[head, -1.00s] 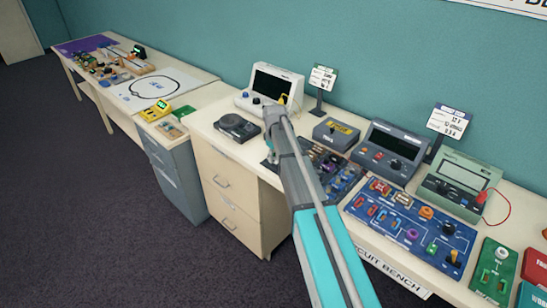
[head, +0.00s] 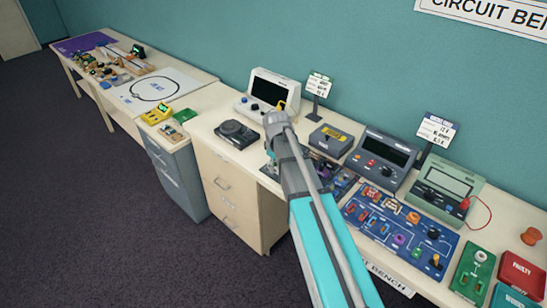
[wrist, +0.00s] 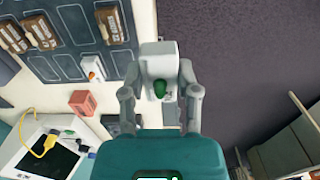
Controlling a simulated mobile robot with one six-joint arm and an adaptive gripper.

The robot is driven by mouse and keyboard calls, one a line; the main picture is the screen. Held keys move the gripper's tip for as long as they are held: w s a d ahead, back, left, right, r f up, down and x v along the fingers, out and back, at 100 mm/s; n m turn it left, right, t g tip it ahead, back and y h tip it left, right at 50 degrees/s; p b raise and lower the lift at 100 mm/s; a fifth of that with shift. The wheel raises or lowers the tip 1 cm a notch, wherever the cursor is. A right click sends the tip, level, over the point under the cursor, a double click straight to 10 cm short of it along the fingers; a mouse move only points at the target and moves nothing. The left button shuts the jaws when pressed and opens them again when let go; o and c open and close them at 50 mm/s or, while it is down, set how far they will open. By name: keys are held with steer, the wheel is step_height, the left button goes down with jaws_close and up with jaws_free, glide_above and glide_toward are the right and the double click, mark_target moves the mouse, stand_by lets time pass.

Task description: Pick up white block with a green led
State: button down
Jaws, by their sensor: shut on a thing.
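The white block (wrist: 158,57) with a green LED (wrist: 160,88) is between the fingers of my gripper (wrist: 159,84) in the wrist view. The fingers are closed on its two sides, and the green LED faces the camera. In the head view, the far end of my arm is over the front edge of the circuit bench, and the block and fingers cannot be made out there.
A dark tray (wrist: 75,62) with brown parts lies left in the wrist view, near a red block (wrist: 83,102). A white screen device (head: 270,91), black dial unit (head: 238,133) and blue circuit board (head: 405,232) crowd the bench. Open floor (head: 90,210) lies in front.

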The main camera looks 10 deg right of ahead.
steer(key=shift+s+a+r+p, duration=0.1)
steer(key=shift+s+r+p, duration=0.15)
steer(key=shift+s, duration=0.4)
steer(key=shift+s+a+r+p, duration=0.1)
steer(key=shift+s+r, duration=0.2)
steer(key=shift+s, duration=0.3)
steer(key=shift+d+f, duration=0.1)
steer(key=shift+f, duration=0.05)
steer(key=shift+f, duration=0.1)
